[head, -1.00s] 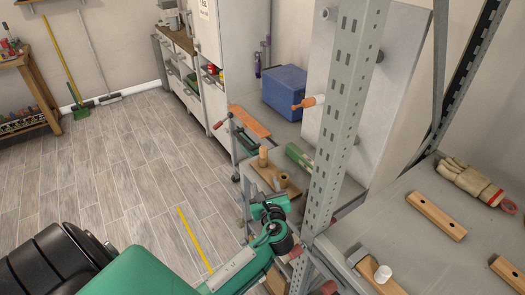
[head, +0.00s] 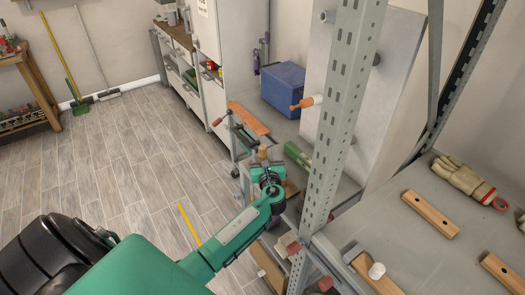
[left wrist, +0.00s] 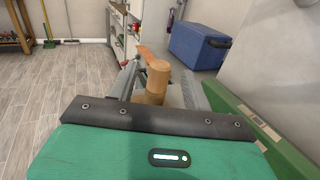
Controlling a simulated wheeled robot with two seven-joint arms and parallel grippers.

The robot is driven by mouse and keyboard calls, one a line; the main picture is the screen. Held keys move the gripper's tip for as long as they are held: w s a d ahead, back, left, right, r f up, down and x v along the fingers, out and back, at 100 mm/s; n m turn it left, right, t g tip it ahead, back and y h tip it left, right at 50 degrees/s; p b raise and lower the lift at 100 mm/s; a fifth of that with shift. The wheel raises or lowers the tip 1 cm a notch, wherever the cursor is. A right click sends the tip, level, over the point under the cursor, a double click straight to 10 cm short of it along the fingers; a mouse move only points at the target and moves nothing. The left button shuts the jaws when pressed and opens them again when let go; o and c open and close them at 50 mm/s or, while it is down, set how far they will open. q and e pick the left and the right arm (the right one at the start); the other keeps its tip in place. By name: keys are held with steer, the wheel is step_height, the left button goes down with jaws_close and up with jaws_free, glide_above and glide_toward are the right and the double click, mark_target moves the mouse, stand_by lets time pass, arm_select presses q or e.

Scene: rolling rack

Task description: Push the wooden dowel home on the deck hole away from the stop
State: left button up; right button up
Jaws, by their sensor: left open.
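The wooden dowel (head: 263,153) stands upright on the cart deck behind the rack post; its top shows above my left gripper (head: 265,165). In the left wrist view the dowel (left wrist: 158,78) rises just beyond the gripper's dark front edge, between the two grey fingers (left wrist: 158,88). The fingers are open and stand on either side of it; I cannot tell whether either touches it. The dowel's lower end, the deck hole and the stop are hidden behind my gripper. My right gripper is not in view.
The perforated rack post (head: 342,110) rises close to the right of my left arm. A green box-like piece (head: 298,156) lies beside the gripper. A blue cooler (head: 284,88) stands behind. The rack shelf (head: 400,235) holds wooden bars and a glove.

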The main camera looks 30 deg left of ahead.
mark_target(263, 150)
arm_select(q)
steer(key=p+x, duration=0.1)
steer(key=x, duration=0.3)
steer(key=c, duration=1)
steer(key=shift+r, duration=0.1)
